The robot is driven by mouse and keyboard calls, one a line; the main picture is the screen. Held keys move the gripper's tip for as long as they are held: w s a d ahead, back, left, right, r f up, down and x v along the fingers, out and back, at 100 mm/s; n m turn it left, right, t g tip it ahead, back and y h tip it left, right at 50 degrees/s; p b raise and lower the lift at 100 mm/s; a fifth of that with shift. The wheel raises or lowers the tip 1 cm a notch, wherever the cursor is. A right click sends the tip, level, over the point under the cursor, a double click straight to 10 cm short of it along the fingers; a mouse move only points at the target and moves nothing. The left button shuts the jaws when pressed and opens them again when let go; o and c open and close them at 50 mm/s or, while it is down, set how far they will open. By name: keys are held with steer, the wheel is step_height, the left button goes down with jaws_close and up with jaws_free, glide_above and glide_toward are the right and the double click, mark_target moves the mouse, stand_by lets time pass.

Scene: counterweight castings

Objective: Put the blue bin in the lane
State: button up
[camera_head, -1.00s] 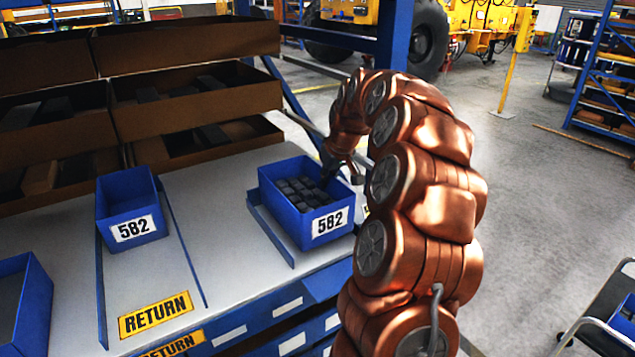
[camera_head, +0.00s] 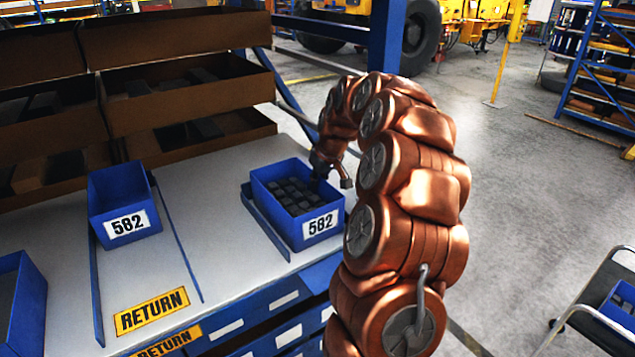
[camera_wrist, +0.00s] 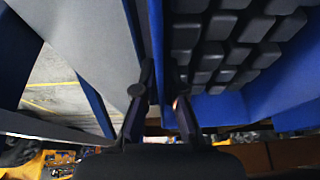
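A blue bin (camera_head: 272,217) labelled 582, filled with dark blocks (camera_head: 297,192), stands on the right part of the table beside a low blue rail. My gripper (camera_head: 333,182) is at its right side wall, one finger inside and one outside. The wrist view shows the wall (camera_wrist: 157,25) between the two spread fingers (camera_wrist: 162,82); whether they touch it is unclear. A second blue bin (camera_head: 108,190), also labelled 582 and seemingly empty, stands at the back of the lane (camera_head: 150,268) marked RETURN, between two thin blue rails.
Another blue bin (camera_head: 28,305) is at the left edge. Brown shelf trays (camera_head: 195,105) rise behind the table. A blue post (camera_head: 386,40) stands behind my arm. A cart (camera_head: 585,300) is at lower right. The lane's front is clear.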

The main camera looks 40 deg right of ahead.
steer(key=o, duration=0.3)
steer(key=shift+o, duration=0.2)
steer(key=shift+r, duration=0.1)
steer(key=b+v, duration=0.2)
steer(key=v, duration=1)
steer(key=shift+b, duration=0.35)
steer(key=s+a+f+n+g, duration=0.1)
steer(key=s+a, duration=0.2)
steer(key=a, duration=0.5)
steer(key=s+a+f+g+y, duration=0.1)
steer(key=s+a+f, duration=0.1)
steer(key=s+a, duration=0.35)
steer(key=s+a+f+n+g, duration=0.1)
steer(key=s+a, duration=0.1)
steer(key=a, duration=0.7)
steer(key=s+a+f+g, duration=0.1)
steer(key=s+a+f, duration=0.2)
steer(key=s, duration=0.4)
steer(key=s+a+f+g, duration=0.1)
steer(key=s+f, duration=0.3)
steer(key=s, duration=0.4)
steer(key=s+a+f+m+g, duration=0.1)
steer(key=s+a+f, duration=0.2)
steer(key=s, duration=0.5)
steer(key=shift+a+f+h, duration=0.15)
steer(key=shift+a+h, duration=0.25)
steer(key=shift+a, duration=0.4)
